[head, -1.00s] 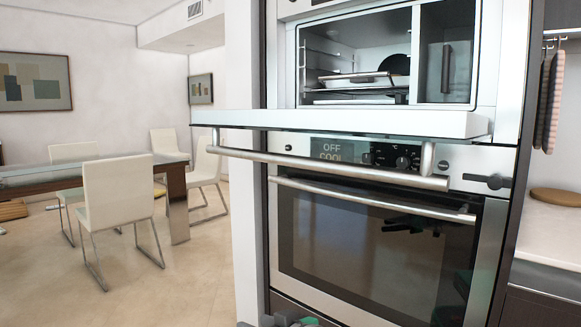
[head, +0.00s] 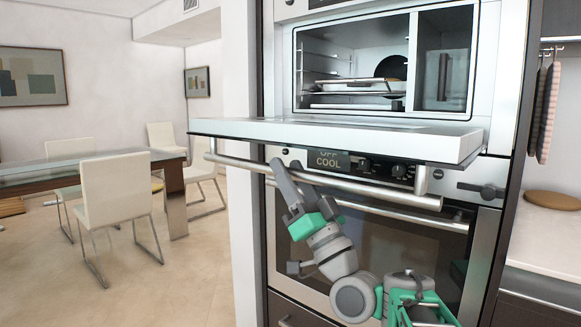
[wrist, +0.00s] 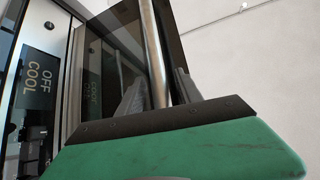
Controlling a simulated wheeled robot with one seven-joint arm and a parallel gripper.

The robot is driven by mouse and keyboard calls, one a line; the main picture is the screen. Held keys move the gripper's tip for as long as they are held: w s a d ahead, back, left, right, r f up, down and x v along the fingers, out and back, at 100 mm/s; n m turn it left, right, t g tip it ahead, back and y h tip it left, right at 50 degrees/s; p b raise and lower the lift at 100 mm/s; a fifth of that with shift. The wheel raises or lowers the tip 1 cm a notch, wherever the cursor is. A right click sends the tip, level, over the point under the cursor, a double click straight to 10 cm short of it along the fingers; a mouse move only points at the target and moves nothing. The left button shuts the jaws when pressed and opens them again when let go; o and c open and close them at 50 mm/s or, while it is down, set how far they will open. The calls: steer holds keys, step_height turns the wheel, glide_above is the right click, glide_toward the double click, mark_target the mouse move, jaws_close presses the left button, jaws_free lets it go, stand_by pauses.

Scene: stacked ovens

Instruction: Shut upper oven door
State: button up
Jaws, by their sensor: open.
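The upper oven door (head: 340,133) is folded down flat, standing out level from the oven cavity. Its long bar handle (head: 390,194) hangs along the door's outer side, below the panel. My gripper (head: 291,181) reaches up from below to the handle, left of its middle. In the wrist view, the handle bar (wrist: 154,55) runs between the two fingers of my gripper (wrist: 158,92), which are open around it. The bar looks closer to the right finger; I cannot tell whether it touches. The upper oven cavity (head: 350,65) is open, with a rack and a pan inside.
The lower oven (head: 405,250) is shut, with its own bar handle behind my arm. A counter with a round wooden board (head: 552,200) is at right. A dining table (head: 85,168) and white chairs stand at left, with open floor between.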

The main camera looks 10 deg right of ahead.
jaws_close()
stand_by(0.4)
stand_by(1.0)
